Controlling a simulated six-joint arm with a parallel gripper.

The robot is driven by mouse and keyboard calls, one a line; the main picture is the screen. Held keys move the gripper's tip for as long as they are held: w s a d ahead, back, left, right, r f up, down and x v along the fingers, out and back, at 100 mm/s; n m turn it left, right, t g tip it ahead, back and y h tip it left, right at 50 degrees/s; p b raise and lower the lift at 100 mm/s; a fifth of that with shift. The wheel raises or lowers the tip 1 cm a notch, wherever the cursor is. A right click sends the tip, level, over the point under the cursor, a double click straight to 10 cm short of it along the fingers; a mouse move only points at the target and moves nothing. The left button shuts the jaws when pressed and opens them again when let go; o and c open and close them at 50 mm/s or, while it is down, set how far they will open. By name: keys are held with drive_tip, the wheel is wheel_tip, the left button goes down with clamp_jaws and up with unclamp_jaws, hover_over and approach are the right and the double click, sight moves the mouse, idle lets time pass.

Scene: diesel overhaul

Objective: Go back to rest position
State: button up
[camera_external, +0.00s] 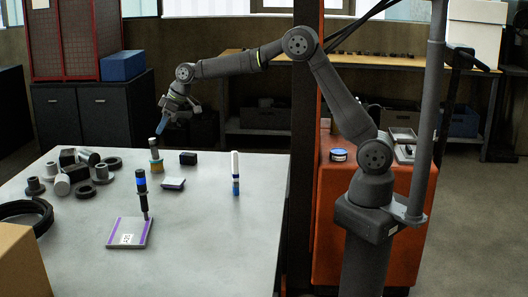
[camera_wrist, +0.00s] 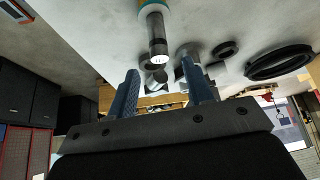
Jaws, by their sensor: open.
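My gripper (camera_external: 163,124) is above the far part of the grey table (camera_external: 195,235), angled downward. It also shows in the wrist view (camera_wrist: 163,82), with its two blue fingers apart and nothing held between them. An upright cylinder with a yellow and teal band (camera_external: 156,158) stands on the table just below the gripper in the external view. In the wrist view, a banded cylinder (camera_wrist: 158,38) appears beyond the fingertips, apart from them.
A black and blue cylinder (camera_external: 142,190) stands at a purple-edged plate (camera_external: 129,232). A white and blue cylinder (camera_external: 235,172) stands to the right. Loose rings and cylinders (camera_external: 102,172) lie left; a cardboard box (camera_external: 22,265) sits front left. A grey pole (camera_external: 432,100) stands near my arm.

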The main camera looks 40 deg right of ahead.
drive_tip(key=x, duration=0.9)
wheel_tip(320, 180, up, 4)
drive_tip(key=shift+r, duration=0.25)
drive_tip(key=w+d+r, duration=0.2)
drive_tip(key=d+r, duration=0.5)
drive_tip(key=d, duration=0.5)
approach(155, 139)
drive_tip(key=a+f, duration=0.4)
drive_tip(key=f, duration=0.1)
drive_tip(key=shift+s+d+f, duration=0.1)
drive_tip(key=shift+s, duration=0.05)
drive_tip(key=shift+d, duration=0.1)
